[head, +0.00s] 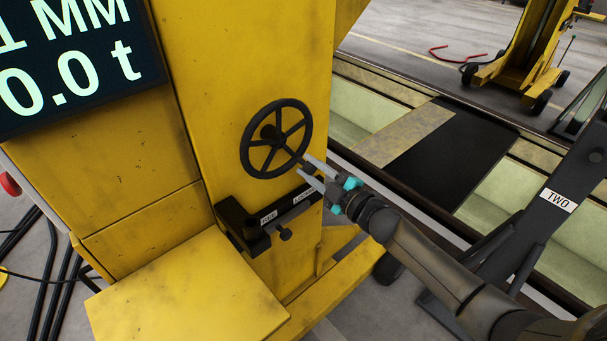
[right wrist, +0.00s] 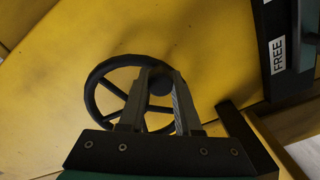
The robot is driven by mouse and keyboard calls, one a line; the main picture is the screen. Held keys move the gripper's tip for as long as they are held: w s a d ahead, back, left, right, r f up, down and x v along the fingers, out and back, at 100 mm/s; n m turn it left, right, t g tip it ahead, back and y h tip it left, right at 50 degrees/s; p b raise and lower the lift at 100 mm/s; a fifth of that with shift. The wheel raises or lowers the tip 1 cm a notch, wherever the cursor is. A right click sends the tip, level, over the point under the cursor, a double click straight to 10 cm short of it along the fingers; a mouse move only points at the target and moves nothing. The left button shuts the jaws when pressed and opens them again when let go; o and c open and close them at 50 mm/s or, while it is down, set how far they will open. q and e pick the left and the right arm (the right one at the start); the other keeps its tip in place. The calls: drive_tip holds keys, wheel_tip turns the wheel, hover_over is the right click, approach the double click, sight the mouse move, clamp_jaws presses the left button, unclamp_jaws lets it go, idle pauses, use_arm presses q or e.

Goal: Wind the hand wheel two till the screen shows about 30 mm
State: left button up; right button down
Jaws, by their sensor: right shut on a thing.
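The black hand wheel (head: 253,165) is mounted on the yellow column's face (head: 240,70), and it also shows in the right wrist view (right wrist: 96,88). My right gripper (head: 304,168) is at the lower right of its rim. In the right wrist view its fingers (right wrist: 160,92) are shut on the wheel's round handle knob (right wrist: 160,81). The screen (head: 72,60) at the top left is cut off by the picture's edge; a "1 MM" ending and "0.0 t" can be read. My left gripper is not in view.
A black lock bracket (head: 240,222) with small labels sits just below the wheel; a "FREE" label (right wrist: 278,57) shows in the right wrist view. A yellow box top (head: 185,290) juts out at lower left. A "TWO" sign (head: 558,200) stands right, beside the pit.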

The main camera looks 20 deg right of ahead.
drive_tip(key=shift+w+d+r+n+p, duration=0.15)
drive_tip(key=shift+d+r+n, duration=0.3)
drive_tip(key=shift+n, duration=0.45)
drive_tip(key=shift+w+d+r+n+p, duration=0.15)
drive_tip(key=shift+d+r+n, duration=0.3)
drive_tip(key=shift+n, duration=0.45)
drive_tip(key=shift+w+d+r+n+p, duration=0.15)
drive_tip(key=shift+d+r+n, duration=0.3)
drive_tip(key=shift+n, duration=0.45)
drive_tip(key=c, duration=0.6)
unclamp_jaws()
drive_tip(key=v, duration=1.5)
drive_tip(key=shift+s+p, duration=0.15)
drive_tip(key=shift+p, duration=0.2)
drive_tip(key=shift+r, duration=0.1)
